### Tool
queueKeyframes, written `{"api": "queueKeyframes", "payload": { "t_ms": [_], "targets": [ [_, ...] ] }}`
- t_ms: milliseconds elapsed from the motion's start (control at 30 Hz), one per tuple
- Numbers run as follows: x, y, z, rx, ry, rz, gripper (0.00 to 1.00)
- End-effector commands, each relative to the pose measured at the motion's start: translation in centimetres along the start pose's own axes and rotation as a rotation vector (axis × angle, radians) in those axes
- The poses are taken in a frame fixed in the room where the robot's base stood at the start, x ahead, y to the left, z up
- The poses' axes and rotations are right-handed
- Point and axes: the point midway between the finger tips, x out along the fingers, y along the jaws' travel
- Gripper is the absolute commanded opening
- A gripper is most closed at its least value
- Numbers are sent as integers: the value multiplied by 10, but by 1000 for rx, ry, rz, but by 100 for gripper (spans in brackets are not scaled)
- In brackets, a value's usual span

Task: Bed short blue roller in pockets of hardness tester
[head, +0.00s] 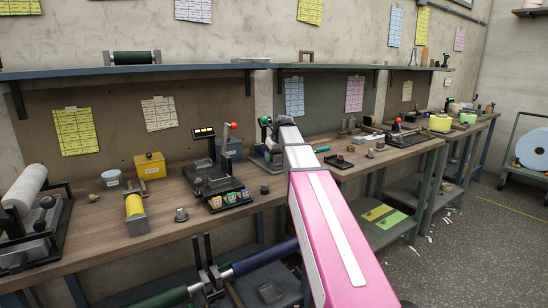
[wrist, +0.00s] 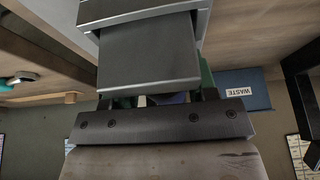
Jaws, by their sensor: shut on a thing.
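My pink arm reaches over the bench, and my gripper (head: 272,148) is at its far end, small and partly hidden by the arm. In the wrist view my gripper (wrist: 165,99) is shut; a strip of the short blue roller (wrist: 172,98) shows between dark and green parts, mostly hidden by a grey block. A device with a green knob (head: 264,121) stands right at my gripper. A dark device with a red-knobbed lever (head: 228,128) stands to its left. I cannot tell which is the hardness tester; no pockets show clearly, nor whether the roller touches any.
A blue waste bin (head: 232,150) stands behind the devices, also in the wrist view (wrist: 246,89). A black tray of small coloured pieces (head: 228,200), a yellow roll (head: 134,205) and a yellow box (head: 150,166) are on the bench (head: 105,240). A wall shelf (head: 200,68) runs above.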

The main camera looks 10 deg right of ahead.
Motion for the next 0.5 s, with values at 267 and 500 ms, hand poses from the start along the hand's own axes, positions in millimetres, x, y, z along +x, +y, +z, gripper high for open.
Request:
{"api": "queueKeyframes", "payload": {
  "t_ms": [267, 500],
  "targets": [
    [0, 0, 0, -1, -2, 0, 10],
    [0, 0, 0, -1, -2, 0, 83]
  ]
}}
